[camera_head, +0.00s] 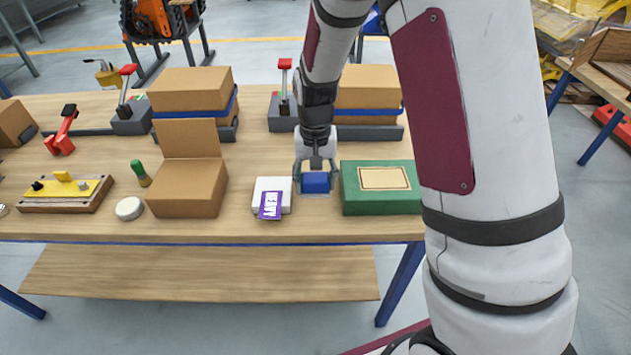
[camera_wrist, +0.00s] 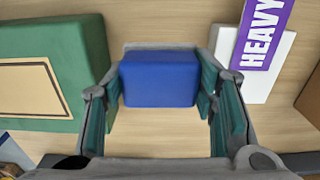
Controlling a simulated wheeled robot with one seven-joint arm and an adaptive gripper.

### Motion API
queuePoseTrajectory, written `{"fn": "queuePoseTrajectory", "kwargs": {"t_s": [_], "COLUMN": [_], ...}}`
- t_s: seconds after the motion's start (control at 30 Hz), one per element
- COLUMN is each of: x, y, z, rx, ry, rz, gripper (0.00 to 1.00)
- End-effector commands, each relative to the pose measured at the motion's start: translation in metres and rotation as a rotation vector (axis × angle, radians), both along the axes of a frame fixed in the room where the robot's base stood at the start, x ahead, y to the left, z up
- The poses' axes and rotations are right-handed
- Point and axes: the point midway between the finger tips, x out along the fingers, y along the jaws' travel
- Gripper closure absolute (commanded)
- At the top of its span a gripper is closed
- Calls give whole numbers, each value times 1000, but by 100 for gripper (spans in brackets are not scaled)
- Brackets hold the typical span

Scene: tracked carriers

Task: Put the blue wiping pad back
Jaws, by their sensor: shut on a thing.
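The blue wiping pad (camera_head: 316,183) is between the fingers of my gripper (camera_head: 317,178), near the front of the wooden table. In the wrist view the pad (camera_wrist: 158,78) fills the gap between my teal-lined fingers (camera_wrist: 160,90), which are shut on its two sides. A thin grey edge (camera_wrist: 160,46) shows along one side of the pad; I cannot tell what it belongs to. I cannot tell whether the pad touches the table.
A green box (camera_head: 380,198) stands close on the right. A white block (camera_head: 273,185) with a purple "HEAVY" label (camera_head: 270,206) is close on the left. An open cardboard box (camera_head: 186,188) stands farther left. Clamped boxes (camera_head: 192,90) are behind. The table's front edge is near.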

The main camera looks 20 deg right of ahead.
Motion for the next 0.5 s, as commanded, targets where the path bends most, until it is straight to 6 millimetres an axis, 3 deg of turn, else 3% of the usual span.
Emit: {"fn": "queuePoseTrajectory", "kwargs": {"t_s": [0.1, 0.2, 0.37, 0.5], "x": [21, 30, 32, 32], "y": [-8, -11, -12, -12], "z": [-3, -3, -9, -27], "rx": [0, 0, 1, 0], "ry": [-1, 0, 2, 4], "rz": [0, 0, 1, 1], "gripper": [91, 91, 91, 91]}}
